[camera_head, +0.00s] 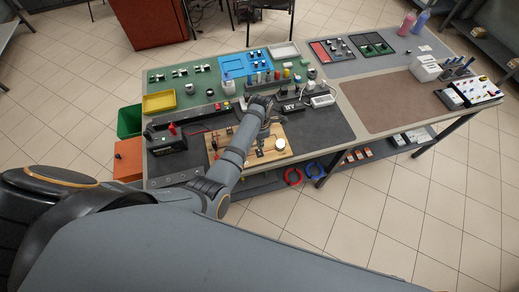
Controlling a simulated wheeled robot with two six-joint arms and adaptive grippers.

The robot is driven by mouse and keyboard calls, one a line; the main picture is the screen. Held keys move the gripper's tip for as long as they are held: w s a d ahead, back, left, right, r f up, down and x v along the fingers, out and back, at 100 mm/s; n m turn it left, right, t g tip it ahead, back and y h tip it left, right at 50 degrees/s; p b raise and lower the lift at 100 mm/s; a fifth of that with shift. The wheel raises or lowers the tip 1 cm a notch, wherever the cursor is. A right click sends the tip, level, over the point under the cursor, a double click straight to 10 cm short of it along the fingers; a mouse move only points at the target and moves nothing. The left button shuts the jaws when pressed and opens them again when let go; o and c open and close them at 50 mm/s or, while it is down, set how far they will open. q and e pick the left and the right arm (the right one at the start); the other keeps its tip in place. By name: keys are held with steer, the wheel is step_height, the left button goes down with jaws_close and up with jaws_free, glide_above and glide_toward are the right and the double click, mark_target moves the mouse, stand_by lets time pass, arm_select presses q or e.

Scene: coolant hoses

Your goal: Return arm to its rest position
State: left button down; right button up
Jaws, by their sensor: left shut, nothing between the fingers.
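My left arm (233,160) reaches from the lower left up over the workbench (150,172). Its forearm crosses a light wooden board (281,151) with small fittings on it. My left gripper (265,130) is at the far end of the arm, above the board. It is shut and empty, small and dark in this view, and its fingertips are hard to make out. The arm hides part of the board. My right gripper is not in view.
A black power unit (167,145) stands left of the board. Bottles, tools and a white meter (322,101) sit behind it. The brown mat (385,105) on the right is clear.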

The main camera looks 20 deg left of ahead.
arm_select(q)
steer(key=shift+f, duration=0.1)
stand_by(0.3)
steer(key=s+a+r+m+t, duration=0.1)
steer(key=s+a+r+m, duration=0.25)
steer(key=s+m, duration=0.35)
steer(key=s+a+r+m+t+y, duration=0.1)
steer(key=s+a+r+m, duration=0.2)
steer(key=s+r+m, duration=0.5)
steer(key=s+a+r+m+t, duration=0.2)
steer(key=s+a+m, duration=0.15)
steer(key=m, duration=0.65)
steer(key=s+a+f+g+b, duration=0.1)
steer(key=s+f+b, duration=0.15)
steer(key=f, duration=1.35)
steer(key=s+a+f+g+b, duration=0.1)
steer(key=f+b, duration=0.3)
steer(key=f, duration=1.3)
steer(key=s+a+f+b, duration=0.1)
steer(key=s+f+b, duration=0.4)
steer(key=s+f, duration=1.3)
step_height(320, 180, down, 3)
steer(key=shift+s+f+g, duration=0.1)
steer(key=shift+s+g, duration=0.1)
steer(key=shift+g, duration=0.2)
